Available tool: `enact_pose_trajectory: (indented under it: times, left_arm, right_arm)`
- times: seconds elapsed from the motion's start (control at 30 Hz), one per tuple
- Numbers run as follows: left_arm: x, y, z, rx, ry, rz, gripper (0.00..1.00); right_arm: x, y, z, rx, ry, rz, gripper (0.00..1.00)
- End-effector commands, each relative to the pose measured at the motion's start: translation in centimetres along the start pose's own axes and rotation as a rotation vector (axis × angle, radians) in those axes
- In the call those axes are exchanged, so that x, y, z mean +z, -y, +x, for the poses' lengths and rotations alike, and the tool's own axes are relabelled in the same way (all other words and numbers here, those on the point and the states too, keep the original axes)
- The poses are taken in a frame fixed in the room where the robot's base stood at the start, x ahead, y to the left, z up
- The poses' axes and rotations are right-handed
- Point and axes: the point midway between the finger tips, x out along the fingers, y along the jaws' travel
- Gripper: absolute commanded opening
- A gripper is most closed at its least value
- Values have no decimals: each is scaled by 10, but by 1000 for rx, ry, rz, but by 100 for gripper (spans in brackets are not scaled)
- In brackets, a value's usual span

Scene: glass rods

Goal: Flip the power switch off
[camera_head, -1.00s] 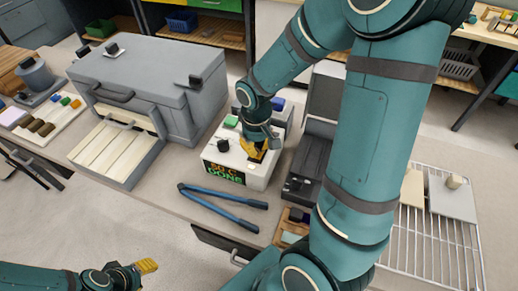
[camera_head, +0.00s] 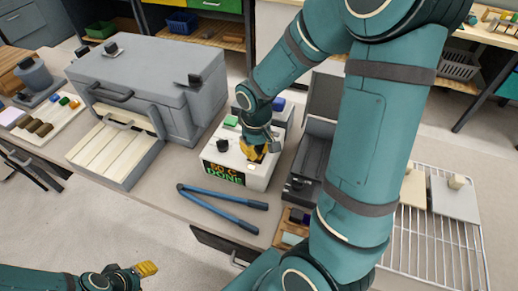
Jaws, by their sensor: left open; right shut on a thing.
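The white control box (camera_head: 222,163) stands on the bench in the middle of the view. Its front display (camera_head: 223,174) reads "50 C DONE". A black knob (camera_head: 222,144) is on the left of its top, and a green button (camera_head: 231,121) sits behind. My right gripper (camera_head: 254,153) is at the right front of the box's top, with its yellow fingers shut on a small part there, which fits the power switch. The fingers and wrist hide that part, so I cannot see its position. My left gripper (camera_head: 147,268) is open and empty at the lower left, away from the bench.
Blue-handled tongs (camera_head: 225,200) lie in front of the box. A large grey furnace-like box (camera_head: 150,80) stands to the left, and a dark open case (camera_head: 312,150) to the right. A wire rack (camera_head: 435,240) is at the far right, beyond my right arm.

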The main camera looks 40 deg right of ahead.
Motion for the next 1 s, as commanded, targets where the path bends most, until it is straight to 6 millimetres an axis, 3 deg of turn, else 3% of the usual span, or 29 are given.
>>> enact_pose_trajectory:
  times: [0.43, 1.0]
  left_arm:
    - [0, 0, 0, 0, 0, 0, 47]
    - [-4, -12, -31, 0, 0, 0, 47]
  right_arm:
    - [0, 0, 0, 0, 1, 0, 0]
    - [0, 0, -41, 0, 0, 0, 0]
